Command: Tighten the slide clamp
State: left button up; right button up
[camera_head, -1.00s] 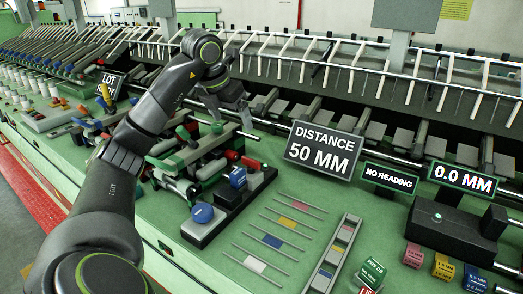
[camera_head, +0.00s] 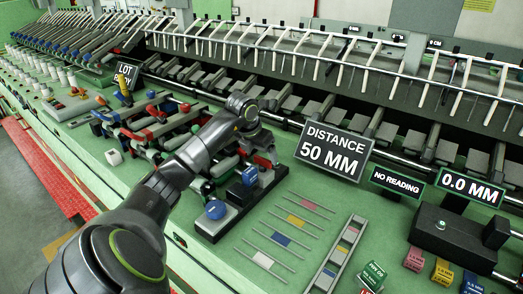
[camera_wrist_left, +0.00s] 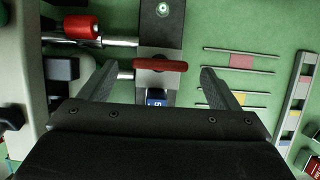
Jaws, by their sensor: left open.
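In the left wrist view my left gripper (camera_wrist_left: 155,75) is open, with one finger on each side of the red handle and gaps between. The camera hides the fixture's lower part there. My right gripper is out of view.
Left of the fixture is a cluster of rods and coloured handles (camera_head: 150,125). To the right lie coloured strips (camera_head: 285,228) and a grey gauge bar (camera_head: 338,255). Behind stand a sign reading "DISTANCE 50 MM" (camera_head: 333,150) and a "NO READING" sign (camera_head: 396,183).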

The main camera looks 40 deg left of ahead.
aim_at(263, 164)
pick_arm(q)
jog(key=shift+x, duration=1.2)
